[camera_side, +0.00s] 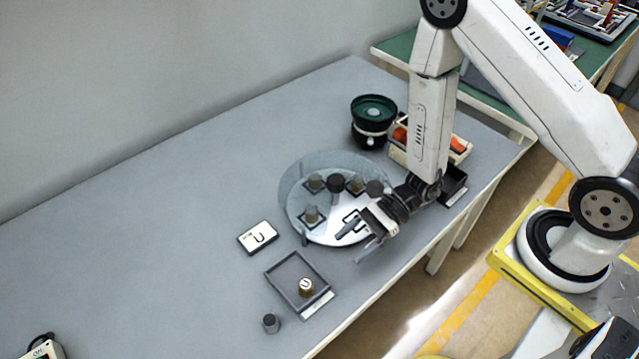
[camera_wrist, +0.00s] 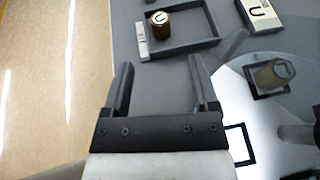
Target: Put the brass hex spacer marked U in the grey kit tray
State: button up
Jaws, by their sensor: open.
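The brass hex spacer marked U (camera_side: 306,288) stands upright inside the grey kit tray (camera_side: 281,266), toward the labelled edge. In the wrist view the spacer (camera_wrist: 162,26) shows its U on top, close to the labelled wall of the tray (camera_wrist: 185,50). My gripper (camera_side: 348,249) is open and empty, over the front edge of the round disc, to the right of the tray and apart from it. In the wrist view the gripper's fingers (camera_wrist: 161,62) are wide apart, with nothing between them.
The clear and white round disc (camera_side: 290,196) holds several spacers in dark square nests; one square outline is empty. A U card (camera_side: 258,237) lies left of it. A dark knob (camera_side: 271,323) stands near the tray. A green-topped bowl feeder (camera_side: 373,120) and parts bin (camera_side: 459,149) stand behind.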

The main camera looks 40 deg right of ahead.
jog(key=shift+s+r+n+g, duration=0.25)
jog(key=shift+r+n+g, duration=0.05)
jog(key=shift+r+n, duration=0.1)
jog(key=s+d+r+n+g+h, duration=0.45)
jog(key=d+r+n+h, duration=0.2)
jog(key=n, duration=0.35)
jog(key=w+d+r+n+t+h, duration=0.6)
jog(key=d+r+n+h, duration=0.1)
jog(key=d+n, duration=0.1)
jog(key=shift+d+r+n, duration=0.15)
jog(key=shift+d+n, duration=0.15)
jog(key=shift+d, duration=0.15)
